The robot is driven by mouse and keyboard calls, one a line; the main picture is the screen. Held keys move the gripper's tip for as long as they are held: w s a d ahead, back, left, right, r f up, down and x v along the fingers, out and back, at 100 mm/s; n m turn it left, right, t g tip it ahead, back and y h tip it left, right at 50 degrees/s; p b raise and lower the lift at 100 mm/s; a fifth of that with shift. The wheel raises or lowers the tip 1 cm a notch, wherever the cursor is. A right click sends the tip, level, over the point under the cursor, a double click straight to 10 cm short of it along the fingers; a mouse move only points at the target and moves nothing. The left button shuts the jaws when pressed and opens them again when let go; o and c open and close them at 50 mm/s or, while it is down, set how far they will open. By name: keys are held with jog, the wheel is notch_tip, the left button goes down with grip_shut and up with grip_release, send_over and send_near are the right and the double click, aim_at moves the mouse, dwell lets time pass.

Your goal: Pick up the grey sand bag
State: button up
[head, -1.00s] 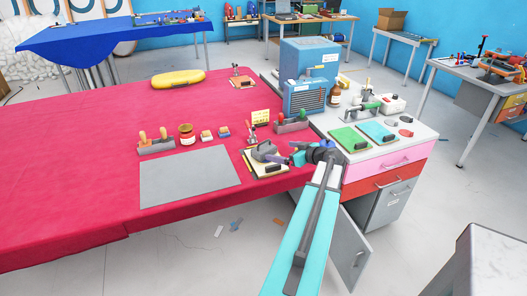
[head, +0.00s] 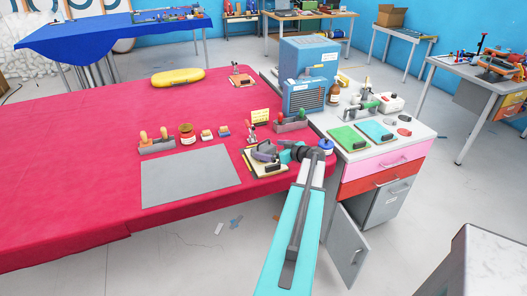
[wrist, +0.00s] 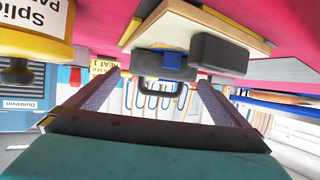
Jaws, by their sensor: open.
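The grey sand bag (head: 262,148) sits on a small pale board (head: 284,171) at the right edge of the red table, partly hidden by my gripper (head: 270,154). In the wrist view, which is upside down, what looks like the bag (wrist: 146,64) has a dark handle and a blue band. It lies between and just beyond the fingertips of my open gripper (wrist: 160,80). Whether the fingers touch it cannot be told. A dark grey block (wrist: 218,53) lies beside it on the board (wrist: 185,28), close to one finger.
A grey mat (head: 190,176) lies left. The red cloth (head: 70,150) farther left is clear.

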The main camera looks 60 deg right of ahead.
aim_at(266, 148)
jog(key=shift+p+x, duration=1.2)
jog(key=shift+x, duration=0.25)
jog(key=shift+p+x, duration=0.4)
jog(key=shift+x, duration=0.75)
jog(key=shift+a, duration=0.1)
jog(key=c, duration=1.5)
jog(key=shift+r, duration=0.15)
jog(key=shift+r+b, duration=1.9)
jog(key=shift+r, duration=2.95)
